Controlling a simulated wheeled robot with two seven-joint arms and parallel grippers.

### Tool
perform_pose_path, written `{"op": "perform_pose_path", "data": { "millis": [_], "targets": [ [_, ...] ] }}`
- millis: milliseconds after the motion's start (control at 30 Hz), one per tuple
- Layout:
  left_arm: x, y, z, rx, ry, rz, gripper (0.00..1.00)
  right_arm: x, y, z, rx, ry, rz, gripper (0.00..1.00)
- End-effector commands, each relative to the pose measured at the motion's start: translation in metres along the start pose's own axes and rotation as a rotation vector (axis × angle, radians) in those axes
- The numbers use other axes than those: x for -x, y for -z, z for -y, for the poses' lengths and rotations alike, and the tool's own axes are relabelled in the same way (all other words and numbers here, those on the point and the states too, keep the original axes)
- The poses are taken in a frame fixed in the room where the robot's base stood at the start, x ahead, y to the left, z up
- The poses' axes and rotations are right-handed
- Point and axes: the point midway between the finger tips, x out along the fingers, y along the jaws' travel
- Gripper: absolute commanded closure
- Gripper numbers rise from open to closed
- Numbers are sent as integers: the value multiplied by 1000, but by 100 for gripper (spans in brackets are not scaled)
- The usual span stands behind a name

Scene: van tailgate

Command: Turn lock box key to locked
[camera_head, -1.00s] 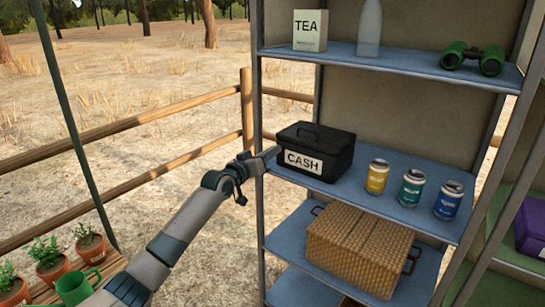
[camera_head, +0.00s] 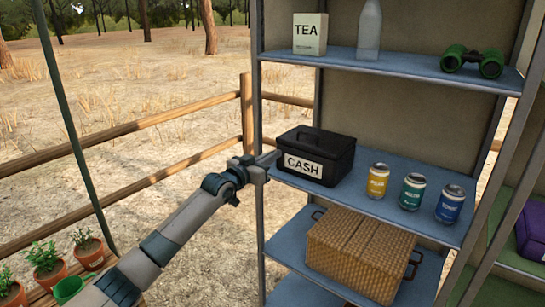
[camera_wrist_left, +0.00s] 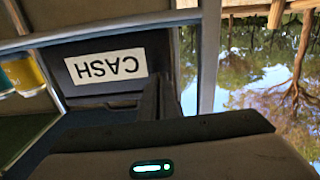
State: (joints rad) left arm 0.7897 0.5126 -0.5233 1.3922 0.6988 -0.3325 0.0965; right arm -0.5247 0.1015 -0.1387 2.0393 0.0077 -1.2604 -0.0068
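The black lock box (camera_head: 333,148) with a white CASH label and a top handle stands at the left end of the middle blue shelf. In the left wrist view the lock box (camera_wrist_left: 90,93) appears upside down. No key can be made out in either view. My left gripper (camera_head: 272,157) is at the box's left front edge, by the shelf post. In the left wrist view its dark fingers (camera_wrist_left: 158,97) lie close together and overlap the box's side near the label. Whether they touch or hold anything is hidden. My right gripper is not in view.
Yellow (camera_head: 377,181), teal (camera_head: 412,192) and blue (camera_head: 450,204) cans stand right of the box. The shelf post (camera_head: 259,220) is close to my left gripper. A wicker basket (camera_head: 360,250) is below; a TEA box (camera_head: 309,34) and binoculars (camera_head: 473,61) are above.

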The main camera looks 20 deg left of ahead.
Motion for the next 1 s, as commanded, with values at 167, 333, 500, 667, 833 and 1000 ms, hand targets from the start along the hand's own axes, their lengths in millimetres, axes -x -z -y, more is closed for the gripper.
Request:
{"op": "perform_pose_path", "data": {
  "millis": [167, 333, 500, 667, 833, 1000],
  "targets": [
    [0, -2, 0, 1, 0, 4, 79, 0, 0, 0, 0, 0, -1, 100],
    [0, -1, 0, 2, 0, 2, 79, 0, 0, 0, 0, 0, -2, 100],
    [2, -1, 0, 2, 0, 1, 79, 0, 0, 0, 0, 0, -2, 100],
    [10, -2, 0, 3, 0, 2, 79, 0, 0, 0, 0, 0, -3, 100],
    [29, -1, 0, 1, 0, 1, 79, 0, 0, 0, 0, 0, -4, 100],
    [58, -2, 0, 1, 0, 2, 79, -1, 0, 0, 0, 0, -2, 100]
  ]
}}
